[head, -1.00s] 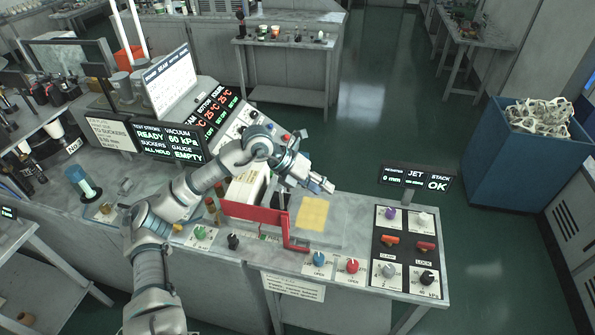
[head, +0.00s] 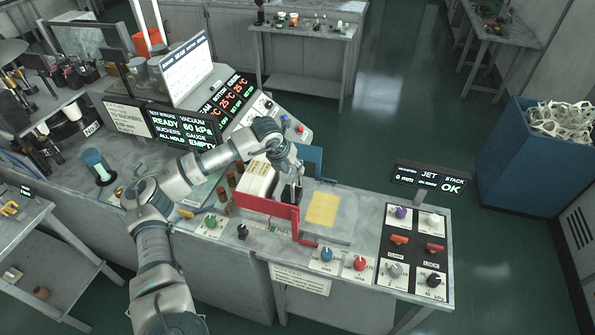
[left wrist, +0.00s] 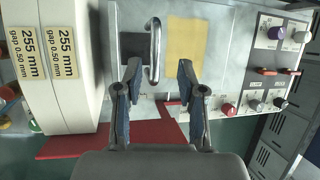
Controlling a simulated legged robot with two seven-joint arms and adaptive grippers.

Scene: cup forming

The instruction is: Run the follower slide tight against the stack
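My left gripper (head: 291,194) points down beside a cream block (head: 258,181), just behind the red rail (head: 268,206). In the left wrist view the gripper (left wrist: 158,70) is open, with its two fingers apart on either side of the near end of a metal bar handle (left wrist: 156,48). No finger is seen touching the handle. The handle stands by a dark patch on a grey plate. The cream block (left wrist: 72,90) is to the left there, with two "255 mm gap 0.50 mm" labels. I cannot tell surely which part is the stack. My right gripper is not in view.
A yellow sheet (head: 322,209) lies on the grey plate right of the gripper. A blue panel (head: 312,160) stands behind it. Blue (head: 327,254) and red (head: 360,263) knobs and a switch panel (head: 415,245) are at the front right. The display (head: 430,180) reads "STACK OK".

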